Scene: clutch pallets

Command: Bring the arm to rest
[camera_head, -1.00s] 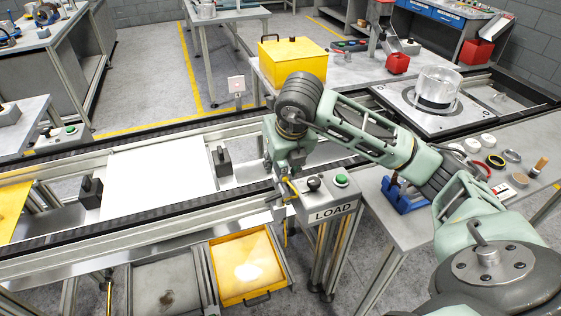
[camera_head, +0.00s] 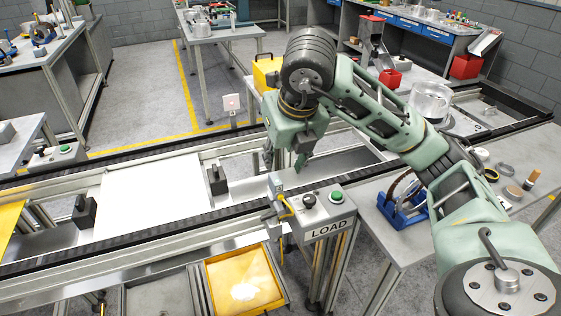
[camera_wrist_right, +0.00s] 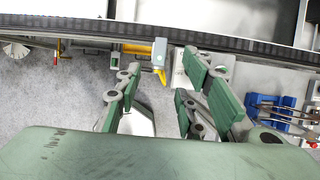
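My right arm reaches in from the lower right in the head view, bent at a dark elbow-like joint. Its gripper (camera_head: 285,163) points down over the conveyor edge, just behind the grey LOAD button box (camera_head: 312,210). In the right wrist view the green-padded fingers (camera_wrist_right: 160,95) stand apart with no object between them; floor and part of the conveyor frame show beyond. My left gripper is in neither current view.
A white plate (camera_head: 150,195) lies on the conveyor, between dark stop blocks. A yellow tray (camera_head: 222,270) sits below the front rail. A blue holder (camera_head: 402,205) stands on the side table at right. A yellow box (camera_head: 267,73) is partly behind my arm.

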